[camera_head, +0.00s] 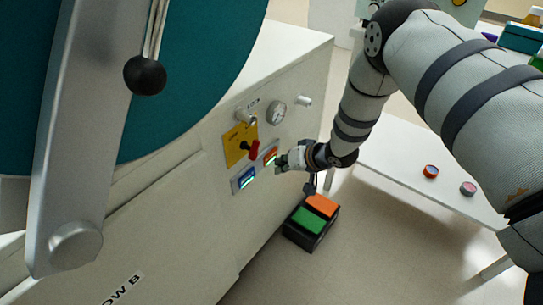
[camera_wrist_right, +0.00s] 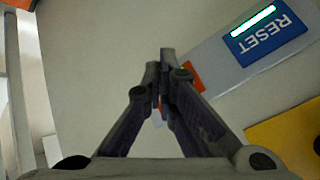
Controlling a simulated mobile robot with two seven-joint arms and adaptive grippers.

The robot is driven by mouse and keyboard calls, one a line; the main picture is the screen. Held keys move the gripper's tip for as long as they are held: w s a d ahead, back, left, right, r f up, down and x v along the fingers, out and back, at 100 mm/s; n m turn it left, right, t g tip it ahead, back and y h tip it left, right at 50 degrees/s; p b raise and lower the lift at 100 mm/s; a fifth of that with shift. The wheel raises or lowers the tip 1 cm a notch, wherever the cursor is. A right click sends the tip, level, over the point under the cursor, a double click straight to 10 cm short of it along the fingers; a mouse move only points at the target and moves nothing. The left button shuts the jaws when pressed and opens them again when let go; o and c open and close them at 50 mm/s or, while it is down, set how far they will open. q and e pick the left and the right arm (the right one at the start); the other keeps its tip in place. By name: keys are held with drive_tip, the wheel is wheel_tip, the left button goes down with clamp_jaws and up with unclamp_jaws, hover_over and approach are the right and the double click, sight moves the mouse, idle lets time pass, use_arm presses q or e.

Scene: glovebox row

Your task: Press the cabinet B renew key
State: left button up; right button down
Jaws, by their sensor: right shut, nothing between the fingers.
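The cabinet front (camera_head: 185,215) has a small grey key strip low on its right side. On it are a blue key (camera_head: 243,178) with a lit bar, and an orange key (camera_head: 270,156) to its upper right. In the right wrist view the blue key (camera_wrist_right: 268,34) reads RESET. The orange key (camera_wrist_right: 192,76) there is mostly hidden behind my fingertips, and its label cannot be read. My right gripper (camera_head: 279,163) is shut and empty, with its tips at the orange key. I cannot tell whether they touch it. My left gripper is out of view.
A yellow plate with a red lever (camera_head: 251,149) sits just above the keys, with a gauge (camera_head: 277,113) higher up. A teal round door (camera_head: 190,75) fills the left. A black box with green and orange pads (camera_head: 311,221) is on the floor. A white table (camera_head: 400,165) stands right.

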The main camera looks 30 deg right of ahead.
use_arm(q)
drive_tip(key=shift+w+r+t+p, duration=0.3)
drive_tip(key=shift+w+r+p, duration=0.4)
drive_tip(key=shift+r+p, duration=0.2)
use_arm(e)
drive_tip(key=s, duration=0.1)
drive_tip(key=s+d, duration=0.1)
drive_tip(key=s, duration=0.1)
drive_tip(key=s+d, duration=0.1)
drive_tip(key=shift+s, duration=0.35)
